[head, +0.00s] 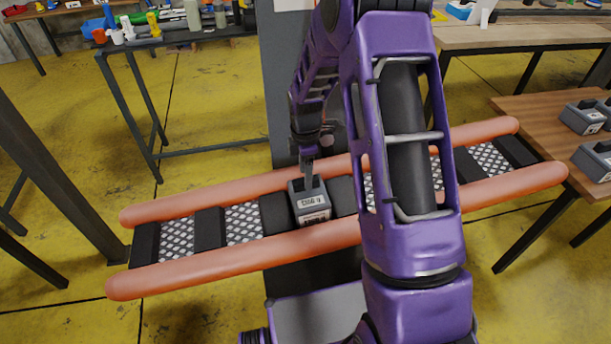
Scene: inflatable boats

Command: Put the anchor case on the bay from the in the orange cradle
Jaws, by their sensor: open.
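The orange cradle (480,192) has two long inflated tubes, with black cross pieces and grey mesh panels between them. A grey case (311,205) with white labels sits between the tubes near the middle, between two rounded black blocks. The label is too small to read surely. My gripper (309,180) points down at the top of this case, by its handle. It is open, with its fingers at or just above the handle; I cannot tell whether they touch it. My purple arm hides part of the cradle right of the case.
Tables with bottles and tools stand behind. A dark post (55,165) is at the left. Open yellow floor lies around the cradle.

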